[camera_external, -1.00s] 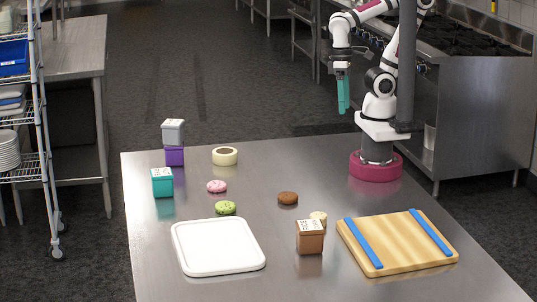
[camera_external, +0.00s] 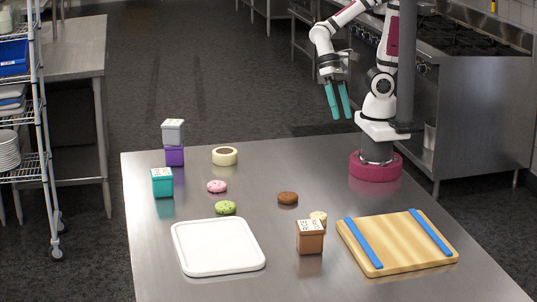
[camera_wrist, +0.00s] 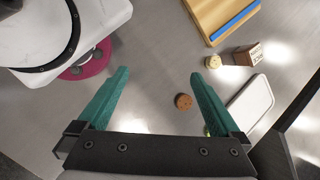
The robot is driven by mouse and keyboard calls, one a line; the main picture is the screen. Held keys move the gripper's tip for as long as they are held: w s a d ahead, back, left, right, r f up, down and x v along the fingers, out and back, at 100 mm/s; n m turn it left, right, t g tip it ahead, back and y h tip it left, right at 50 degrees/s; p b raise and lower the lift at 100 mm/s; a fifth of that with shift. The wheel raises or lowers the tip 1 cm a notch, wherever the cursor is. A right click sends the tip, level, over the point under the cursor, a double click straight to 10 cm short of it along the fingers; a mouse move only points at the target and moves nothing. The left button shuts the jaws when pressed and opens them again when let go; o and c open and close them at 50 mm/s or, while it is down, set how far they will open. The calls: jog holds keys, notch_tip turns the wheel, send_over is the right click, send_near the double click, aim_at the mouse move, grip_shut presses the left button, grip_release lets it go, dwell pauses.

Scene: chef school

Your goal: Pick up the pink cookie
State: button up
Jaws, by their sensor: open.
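The pink cookie (camera_external: 217,186) lies flat on the steel table, left of centre in the external view, between the teal box and the brown cookie. I cannot make it out in the wrist view. My gripper (camera_external: 339,116) is open and empty, high above the table's back edge, to the right of the pink cookie and well apart from it. Its two teal fingers (camera_wrist: 160,82) are spread in the wrist view, with bare table between them and the brown cookie (camera_wrist: 183,101) near the right finger.
A green cookie (camera_external: 225,208), brown cookie (camera_external: 288,198) and pale cookie (camera_external: 318,216) lie nearby. A teal box (camera_external: 162,182), a grey box (camera_external: 173,132) on a purple box (camera_external: 175,156), a tape roll (camera_external: 225,156), brown box (camera_external: 310,237), white tray (camera_external: 190,262) and cutting board (camera_external: 388,238) surround them.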

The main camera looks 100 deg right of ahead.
jog(key=w+a+f+m+y, duration=0.1)
jog(key=w+m+y, duration=0.3)
jog(key=w, duration=0.1)
jog(key=m+t+h, duration=0.2)
jog(key=m+t, duration=1.1)
jog(key=m, duration=0.5)
send_near(221, 182)
jog(key=x, duration=0.9)
jog(key=c, duration=1.3)
